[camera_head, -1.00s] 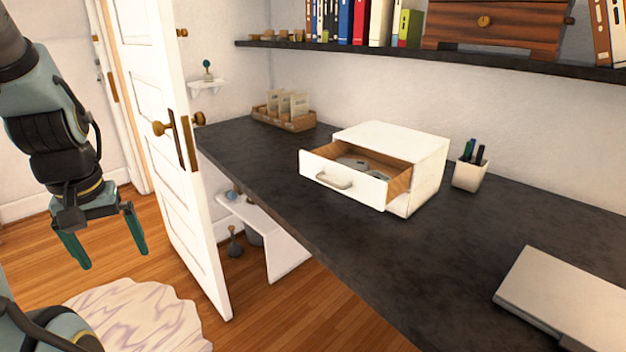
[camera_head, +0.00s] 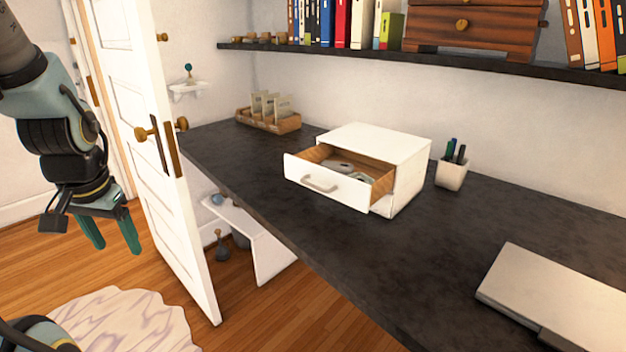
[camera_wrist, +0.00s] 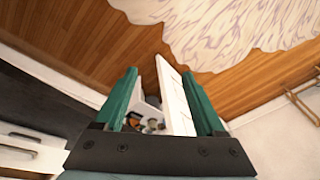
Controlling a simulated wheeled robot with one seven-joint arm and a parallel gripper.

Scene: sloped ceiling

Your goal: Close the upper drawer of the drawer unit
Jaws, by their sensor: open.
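The small white drawer unit (camera_head: 408,160) stands on the dark desktop in the head view. Its upper drawer (camera_head: 326,183) is pulled out toward the desk's front edge. The drawer has a wooden inside, a white front and a metal handle (camera_head: 320,185), and some grey items lie in it. My gripper (camera_head: 112,232) hangs at the left, open and empty, beyond the desk's edge and well apart from the drawer. Its two green fingers also show in the wrist view (camera_wrist: 160,105), pointing over the floor, with the white door seen between them.
The white door (camera_head: 150,150) stands open between my gripper and the desk. A pen cup (camera_head: 452,174) is right of the drawer unit, and a laptop (camera_head: 560,295) lies at the front right. The dark desktop (camera_head: 380,262) before the unit is clear. A shelf (camera_head: 500,66) runs above.

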